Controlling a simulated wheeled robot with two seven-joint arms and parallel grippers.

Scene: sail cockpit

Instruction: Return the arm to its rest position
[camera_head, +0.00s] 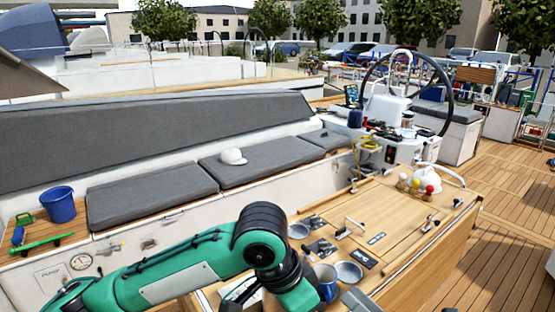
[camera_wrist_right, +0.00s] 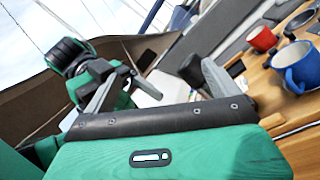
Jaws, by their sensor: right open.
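My right gripper (camera_wrist_right: 158,78) shows in the right wrist view with its two grey fingers spread apart and nothing between them. In the head view a green arm of mine (camera_head: 180,272) crosses the lower left, bends at a black ribbed joint and drops toward the bottom edge. The blue mug also shows at the right of the wrist view (camera_wrist_right: 297,72), clear of the fingers. I cannot make out my left gripper.
A wooden table (camera_head: 415,235) holds bowls and small gear near the arm. A red mug (camera_wrist_right: 262,38) stands behind the blue one. A cushioned bench (camera_head: 150,195) with a white cap (camera_head: 233,156) and a blue bucket (camera_head: 59,204) lies left.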

